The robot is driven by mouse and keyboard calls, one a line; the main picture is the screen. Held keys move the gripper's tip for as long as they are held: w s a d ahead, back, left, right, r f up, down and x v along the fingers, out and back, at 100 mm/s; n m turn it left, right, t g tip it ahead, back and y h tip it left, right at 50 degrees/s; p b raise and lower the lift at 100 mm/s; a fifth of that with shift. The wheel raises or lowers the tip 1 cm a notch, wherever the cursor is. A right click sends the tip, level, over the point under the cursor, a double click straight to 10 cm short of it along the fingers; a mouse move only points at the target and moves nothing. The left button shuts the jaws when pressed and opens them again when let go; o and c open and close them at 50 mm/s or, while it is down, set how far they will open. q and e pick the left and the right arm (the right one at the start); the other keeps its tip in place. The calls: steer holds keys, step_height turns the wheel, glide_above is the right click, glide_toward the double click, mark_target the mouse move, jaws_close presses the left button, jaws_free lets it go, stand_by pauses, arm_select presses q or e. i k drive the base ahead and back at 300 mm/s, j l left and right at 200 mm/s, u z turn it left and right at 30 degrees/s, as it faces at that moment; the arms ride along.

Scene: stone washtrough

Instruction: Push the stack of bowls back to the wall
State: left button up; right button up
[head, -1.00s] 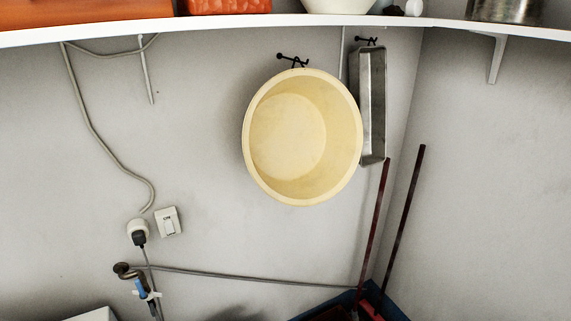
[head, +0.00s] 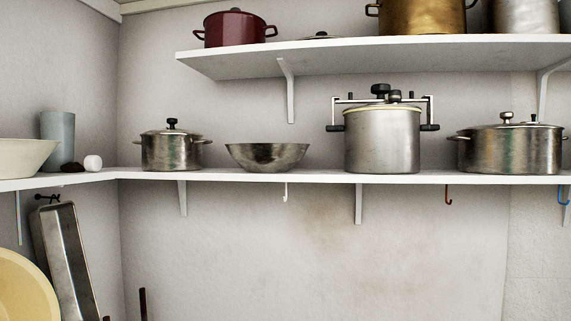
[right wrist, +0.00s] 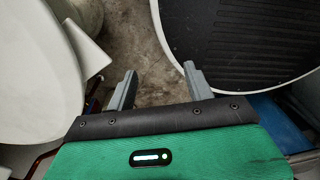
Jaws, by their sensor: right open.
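A shallow metal bowl (head: 267,156) stands on the lower shelf in the head view, between a small pot and a pressure cooker. I cannot tell whether it is one bowl or several nested. A cream bowl (head: 25,156) on the same shelf is cut off by the left edge. My right gripper (right wrist: 158,86) shows in the right wrist view, its two grey fingers apart with nothing between them, above a grey floor. Neither arm shows in the head view.
The lower shelf (head: 235,178) also holds a lidded pot (head: 171,152), a pressure cooker (head: 382,140) and a wide pot (head: 510,150). A grey-blue cup (head: 58,138) stands near the corner. An upper shelf (head: 370,50) overhangs. A metal tray (head: 66,262) hangs below.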

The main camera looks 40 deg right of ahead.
mark_target(256, 158)
steer(key=i+z, duration=0.1)
steer(key=z, duration=0.75)
steer(key=k+j, duration=0.05)
